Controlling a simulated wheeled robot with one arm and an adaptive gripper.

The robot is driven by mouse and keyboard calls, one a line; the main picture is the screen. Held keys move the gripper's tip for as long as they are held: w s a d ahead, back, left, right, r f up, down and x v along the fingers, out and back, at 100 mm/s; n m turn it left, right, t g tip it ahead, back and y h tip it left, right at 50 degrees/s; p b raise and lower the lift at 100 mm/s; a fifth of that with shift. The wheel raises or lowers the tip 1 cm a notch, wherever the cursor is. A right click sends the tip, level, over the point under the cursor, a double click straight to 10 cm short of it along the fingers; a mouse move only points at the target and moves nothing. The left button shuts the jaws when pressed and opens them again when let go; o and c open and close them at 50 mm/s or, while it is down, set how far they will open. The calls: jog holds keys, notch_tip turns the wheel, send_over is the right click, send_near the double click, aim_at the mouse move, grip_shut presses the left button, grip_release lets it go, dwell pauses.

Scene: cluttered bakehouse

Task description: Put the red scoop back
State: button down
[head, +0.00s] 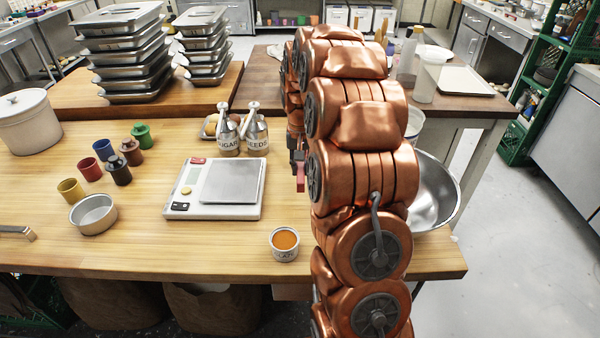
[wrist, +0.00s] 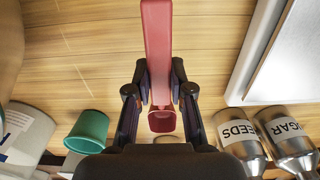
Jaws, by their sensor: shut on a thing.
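The red scoop (wrist: 158,35) is held in my gripper (wrist: 161,78) in the wrist view. Its long flat handle runs between the two dark fingers toward the top of the picture, and its small end (wrist: 165,122) shows below them. In the head view my copper arm hides most of the gripper; a small red part of the scoop (head: 301,183) shows at the arm's left edge, right of the scale. I cannot tell its exact height above the table.
A scale (head: 220,187), a labelled tin of orange contents (head: 285,245) and sugar and seeds dispensers (head: 256,138) stand left of my arm. Several coloured pots, including a red one (head: 103,150), stand further left. A steel bowl (head: 436,190) is right.

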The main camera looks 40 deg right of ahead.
aim_at(300, 166)
jog(key=shift+f+p, duration=0.3)
jog(key=shift+f, duration=1.2)
jog(key=shift+f, duration=0.15)
jog(key=c, duration=1)
grip_release()
jog(key=shift+c, duration=0.2)
notch_tip(300, 166, up, 12)
jog(key=shift+f+b, duration=0.2)
jog(key=shift+b, duration=1.05)
jog(key=shift+r, duration=0.4)
jog(key=shift+s+a, duration=0.1)
jog(key=shift+a, duration=0.05)
